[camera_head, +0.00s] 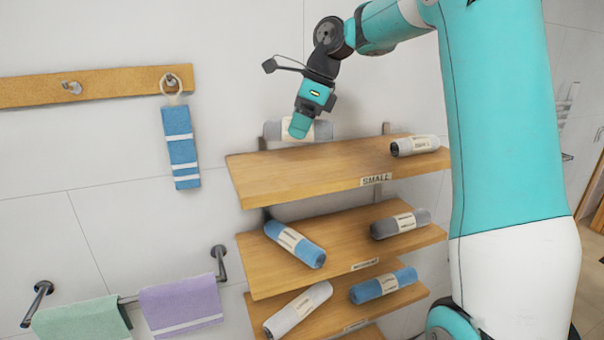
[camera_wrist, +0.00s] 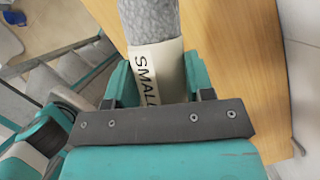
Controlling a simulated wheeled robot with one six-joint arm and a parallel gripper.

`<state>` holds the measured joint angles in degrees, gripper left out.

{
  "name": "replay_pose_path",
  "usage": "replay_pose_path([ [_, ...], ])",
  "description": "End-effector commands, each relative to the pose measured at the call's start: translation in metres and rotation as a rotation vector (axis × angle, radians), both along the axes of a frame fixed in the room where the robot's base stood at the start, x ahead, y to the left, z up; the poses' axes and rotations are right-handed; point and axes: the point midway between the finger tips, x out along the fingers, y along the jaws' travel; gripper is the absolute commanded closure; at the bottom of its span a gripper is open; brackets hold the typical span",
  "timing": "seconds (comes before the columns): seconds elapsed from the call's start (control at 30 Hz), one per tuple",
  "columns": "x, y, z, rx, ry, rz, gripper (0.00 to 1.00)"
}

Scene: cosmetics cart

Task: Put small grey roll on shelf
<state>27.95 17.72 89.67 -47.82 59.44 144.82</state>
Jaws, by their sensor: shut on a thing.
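My gripper (camera_head: 300,124) is shut on a small grey roll (camera_head: 322,130) at the left back part of the top shelf board (camera_head: 290,176). In the wrist view the grey roll (camera_wrist: 152,18) has a pale band lettered "SMALL" and sits between the teal fingers of my gripper (camera_wrist: 158,84). The top board carries a "SMALL" label (camera_head: 376,179) on its front edge. The wooden board (camera_wrist: 230,50) fills much of the wrist view beneath the roll. I cannot tell whether the roll touches the board.
Lower boards hold a blue roll (camera_head: 295,244), a dark grey roll (camera_head: 400,224), a pale roll (camera_head: 298,309) and another blue roll (camera_head: 383,285). The middle of the top board is clear.

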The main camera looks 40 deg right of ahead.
Motion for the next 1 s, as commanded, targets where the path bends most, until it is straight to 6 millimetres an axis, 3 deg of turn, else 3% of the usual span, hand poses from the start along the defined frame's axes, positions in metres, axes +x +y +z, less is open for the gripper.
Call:
replay_pose_path([
  [0.07, -0.001, 0.000, -0.018, 0.000, 0.002, -0.001, 0.76],
  [0.27, 0.000, -0.002, -0.034, 0.000, 0.000, -0.004, 0.76],
  [0.5, -0.001, -0.001, -0.068, 0.001, 0.001, -0.004, 0.76],
  [0.9, 0.000, -0.002, -0.075, 0.000, 0.000, -0.002, 0.76],
  [0.93, 0.000, -0.002, -0.075, 0.000, 0.000, -0.002, 0.49],
  [1.0, 0.000, -0.002, -0.075, -0.001, -0.001, -0.003, 0.33],
])
